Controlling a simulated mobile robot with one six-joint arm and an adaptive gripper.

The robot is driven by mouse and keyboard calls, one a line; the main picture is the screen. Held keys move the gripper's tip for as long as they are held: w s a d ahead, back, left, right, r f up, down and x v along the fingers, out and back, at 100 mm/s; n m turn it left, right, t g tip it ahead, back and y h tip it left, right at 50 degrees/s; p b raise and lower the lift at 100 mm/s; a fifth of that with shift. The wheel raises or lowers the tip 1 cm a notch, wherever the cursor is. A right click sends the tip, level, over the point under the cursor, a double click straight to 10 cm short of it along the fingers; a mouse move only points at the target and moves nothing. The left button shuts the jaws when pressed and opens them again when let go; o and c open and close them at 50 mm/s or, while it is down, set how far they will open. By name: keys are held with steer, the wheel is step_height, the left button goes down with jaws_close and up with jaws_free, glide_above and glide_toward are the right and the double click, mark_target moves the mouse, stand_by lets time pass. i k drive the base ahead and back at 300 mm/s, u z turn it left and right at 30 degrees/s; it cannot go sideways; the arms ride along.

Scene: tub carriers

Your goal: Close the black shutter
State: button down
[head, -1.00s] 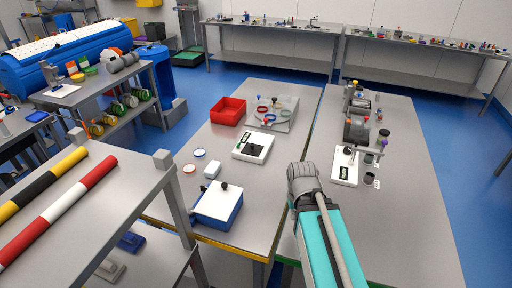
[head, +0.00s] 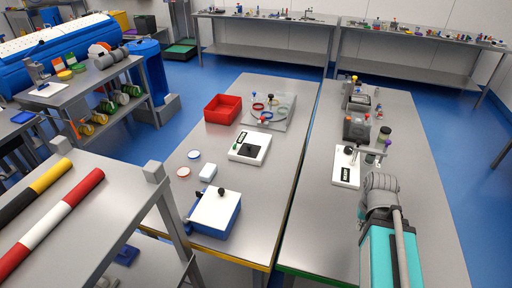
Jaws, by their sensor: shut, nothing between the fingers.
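On the right table, a white plate (head: 346,170) bears a black label and a small upright fitting with a lever. My arm reaches in from the bottom right, over the right table.
A dark grey device (head: 356,129) stands on the right table.

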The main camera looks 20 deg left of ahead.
mark_target(247, 149)
steer(key=z, duration=0.5)
steer(key=k, duration=0.8)
steer(key=u, duration=1.2)
steer(key=i, duration=0.85)
steer(key=u, duration=0.05)
